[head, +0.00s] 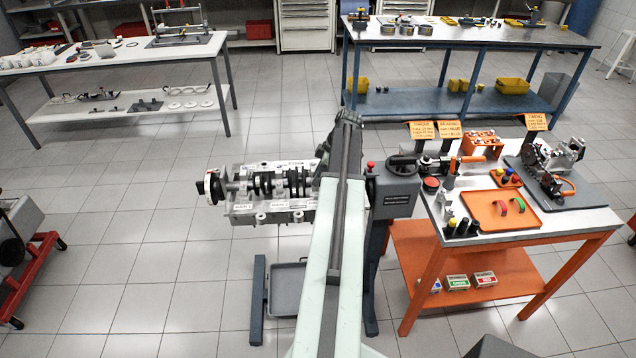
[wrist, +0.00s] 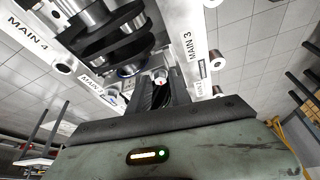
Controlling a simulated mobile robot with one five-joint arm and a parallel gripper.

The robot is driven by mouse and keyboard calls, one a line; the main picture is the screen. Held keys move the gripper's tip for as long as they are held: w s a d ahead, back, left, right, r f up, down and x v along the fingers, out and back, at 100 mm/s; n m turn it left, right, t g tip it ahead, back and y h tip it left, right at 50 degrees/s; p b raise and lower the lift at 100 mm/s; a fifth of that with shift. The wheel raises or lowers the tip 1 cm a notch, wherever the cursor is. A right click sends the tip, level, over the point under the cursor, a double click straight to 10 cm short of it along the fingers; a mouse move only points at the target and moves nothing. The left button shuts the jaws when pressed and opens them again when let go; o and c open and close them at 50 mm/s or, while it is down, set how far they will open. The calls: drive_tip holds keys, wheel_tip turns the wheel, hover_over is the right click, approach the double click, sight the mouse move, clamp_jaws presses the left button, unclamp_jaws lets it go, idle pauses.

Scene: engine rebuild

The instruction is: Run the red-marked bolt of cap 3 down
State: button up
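The engine block (head: 270,213) hangs on its stand with the crankshaft (head: 272,184) lying along it. In the wrist view the crankshaft (wrist: 105,35) is close, beside a white face lettered MAIN 3 (wrist: 190,45) and another lettered MAIN 4 (wrist: 28,35). A bolt head with a small red mark (wrist: 160,76) shows just beyond my gripper (wrist: 163,90). The dark fingers point up at this bolt; I cannot tell whether they touch it or how far apart they are. My arm hides the gripper in the head view.
An orange-framed bench (head: 505,238) with an orange tray (head: 480,212) and tools stands to the right. A grey pan (head: 287,276) lies under the block.

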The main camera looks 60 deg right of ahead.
drive_tip(key=shift+r, duration=0.1)
clamp_jaws()
drive_tip(key=shift+m, duration=0.3)
